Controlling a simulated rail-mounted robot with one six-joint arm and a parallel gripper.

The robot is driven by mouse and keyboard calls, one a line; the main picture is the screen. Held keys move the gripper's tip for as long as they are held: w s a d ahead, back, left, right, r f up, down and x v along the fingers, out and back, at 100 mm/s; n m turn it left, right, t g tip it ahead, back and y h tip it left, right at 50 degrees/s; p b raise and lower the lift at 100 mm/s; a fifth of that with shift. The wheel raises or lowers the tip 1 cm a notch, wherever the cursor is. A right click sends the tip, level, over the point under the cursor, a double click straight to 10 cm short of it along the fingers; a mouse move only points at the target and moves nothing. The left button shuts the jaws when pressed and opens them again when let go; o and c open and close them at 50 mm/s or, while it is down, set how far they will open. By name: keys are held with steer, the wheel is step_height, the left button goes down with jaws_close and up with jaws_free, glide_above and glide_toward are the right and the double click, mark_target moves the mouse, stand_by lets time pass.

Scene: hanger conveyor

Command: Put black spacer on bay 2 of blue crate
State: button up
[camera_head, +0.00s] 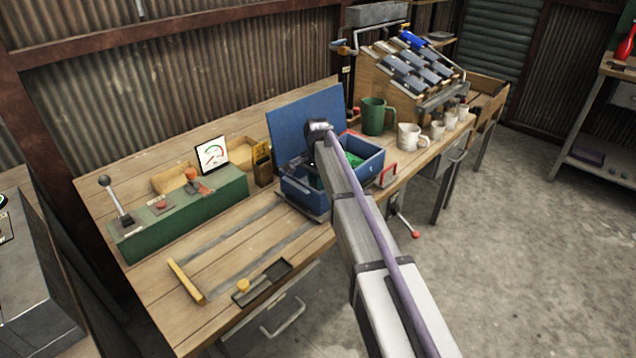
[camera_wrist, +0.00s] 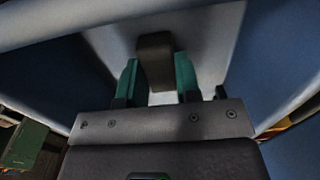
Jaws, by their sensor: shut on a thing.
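The blue crate (camera_head: 368,173) stands on the workbench with its blue lid (camera_head: 300,122) raised at the back. My arm crosses in front of it and hides much of its inside, including most of my gripper. In the wrist view, my gripper (camera_wrist: 156,65) has two green fingers shut on a dark block, the black spacer (camera_wrist: 155,46). Pale and blue crate surfaces surround it, so it is at or inside the crate. I cannot tell which bay lies under the spacer, or whether the spacer touches the crate.
A green control box (camera_head: 180,212) with a lever stands left of the crate. A green mug (camera_head: 375,116) and white mugs (camera_head: 411,136) stand to the right, before a sloped rack (camera_head: 393,85). A small dark tray (camera_head: 263,284) lies at the bench front.

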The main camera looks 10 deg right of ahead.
steer(key=o, duration=0.9)
step_height(320, 180, up, 13)
steer(key=p, duration=1.3)
steer(key=s+n, duration=1.1)
steer(key=s, duration=2.2)
steer(key=shift+s+d+f, duration=0.35)
steer(key=shift+s, duration=0.05)
